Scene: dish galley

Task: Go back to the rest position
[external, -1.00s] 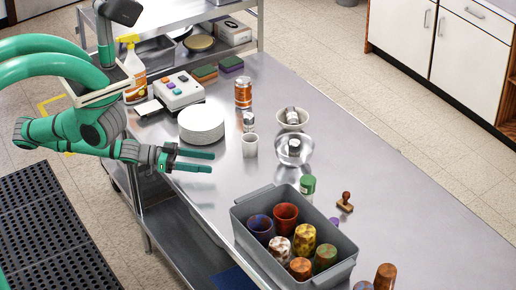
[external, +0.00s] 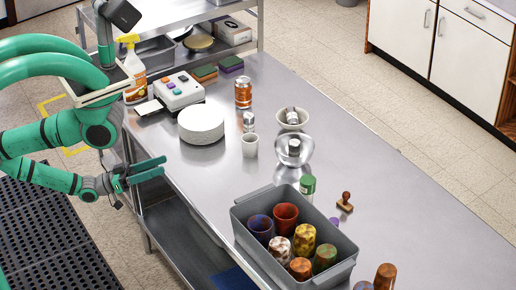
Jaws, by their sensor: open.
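My gripper (external: 146,171) is open and empty. Its two green fingers are apart and point right, beside the left edge of the steel table (external: 340,140). My green arm (external: 45,175) is bent low on the left, over the floor side of the table. Nothing is between the fingers.
A stack of white plates (external: 201,124) stands right of my gripper. A white cup (external: 250,146), an orange can (external: 243,93) and metal bowl (external: 294,149) stand beyond. A grey bin (external: 345,266) holds several cups. A spray bottle (external: 132,68) and button box (external: 178,91) stand behind.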

